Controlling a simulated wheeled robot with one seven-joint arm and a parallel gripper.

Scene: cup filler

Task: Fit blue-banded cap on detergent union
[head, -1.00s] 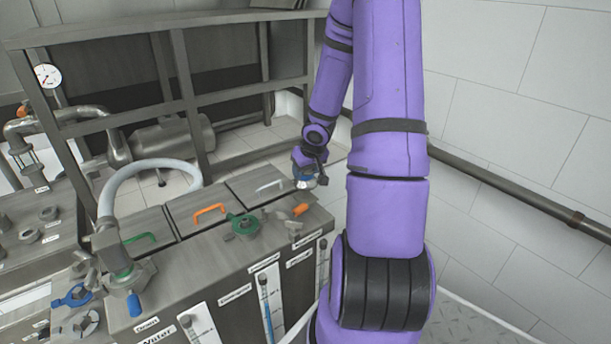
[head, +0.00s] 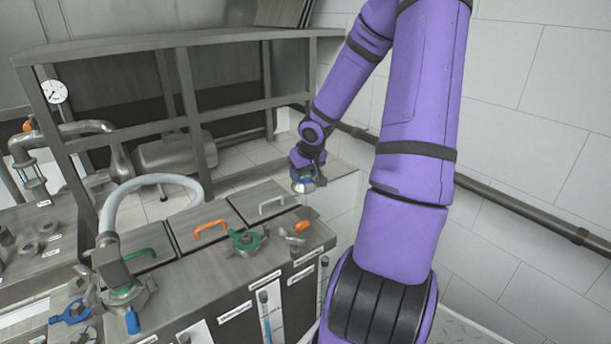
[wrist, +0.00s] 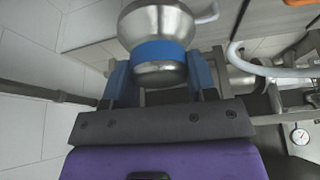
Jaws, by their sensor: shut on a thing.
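My gripper (head: 306,178) is shut on a rounded metal cap (wrist: 158,18) with a blue band (wrist: 159,50); the blue fingers sit on both sides of the band in the wrist view. In the head view the cap (head: 302,186) hangs above the far right end of the steel tank top, apart from it. A bare fitting (head: 289,238) stands on the tank top below it, beside an orange valve handle (head: 301,226). The tank labels are too small to read, so I cannot tell which fitting is the detergent union.
A green winged cap (head: 246,241) sits left of the fitting. Grey (head: 272,204), orange (head: 210,230) and green (head: 139,254) lid handles stand up. A pale hose (head: 150,182) arches at left. A blue winged ring (head: 72,312) lies front left. A wall pipe (head: 490,203) runs at right.

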